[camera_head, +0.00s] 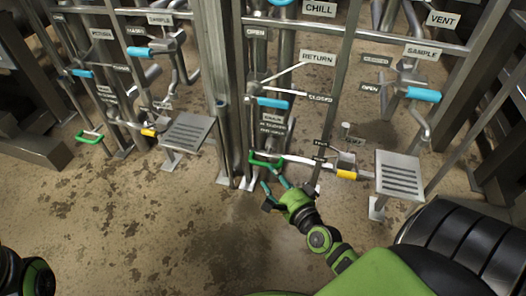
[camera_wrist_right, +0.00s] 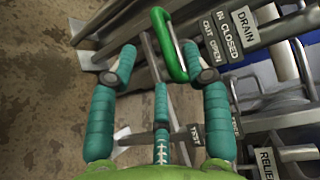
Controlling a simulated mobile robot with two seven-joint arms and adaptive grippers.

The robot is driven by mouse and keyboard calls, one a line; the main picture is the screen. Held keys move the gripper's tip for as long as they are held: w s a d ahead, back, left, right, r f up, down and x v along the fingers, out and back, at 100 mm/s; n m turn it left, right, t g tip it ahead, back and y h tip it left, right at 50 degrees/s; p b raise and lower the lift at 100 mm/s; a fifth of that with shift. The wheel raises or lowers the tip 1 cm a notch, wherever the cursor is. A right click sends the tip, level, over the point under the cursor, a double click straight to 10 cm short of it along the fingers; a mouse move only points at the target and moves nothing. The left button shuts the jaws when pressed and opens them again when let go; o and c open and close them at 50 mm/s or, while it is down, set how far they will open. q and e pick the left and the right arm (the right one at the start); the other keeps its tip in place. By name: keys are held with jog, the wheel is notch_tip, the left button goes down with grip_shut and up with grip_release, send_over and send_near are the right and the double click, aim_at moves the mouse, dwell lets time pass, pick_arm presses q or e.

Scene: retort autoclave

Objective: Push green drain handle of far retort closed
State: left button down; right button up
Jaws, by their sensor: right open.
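A green loop drain handle (camera_head: 266,160) sits low on the nearer pipe frame, in front of my right gripper (camera_head: 274,193). My right gripper is open, its two fingers pointing at the handle. In the right wrist view the green handle (camera_wrist_right: 170,45) stands beyond and between the teal fingertips (camera_wrist_right: 163,65), closer to the right one; I cannot tell whether they touch. A drain label (camera_wrist_right: 232,32) beside it reads "IN CLOSED, OUT OPEN". A second green handle (camera_head: 89,138) is low on the left frame, away from the gripper.
A slotted metal step (camera_head: 399,174) stands right of the handle, and another (camera_head: 186,132) stands left. A yellow-gripped lever (camera_head: 346,174) and blue valve handles (camera_head: 272,102) are on the nearer frame. Upright posts flank the handle. The stained floor (camera_head: 150,220) in front is clear.

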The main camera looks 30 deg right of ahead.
aim_at(262, 165)
jog(key=shift+m, duration=0.7)
jog(key=w, duration=0.2)
jog(key=w+b, duration=0.1)
jog(key=w, duration=0.4)
jog(key=shift+d+f+b, duration=0.15)
jog(key=shift+f+b, duration=0.2)
jog(key=shift+f, duration=0.05)
grip_shut()
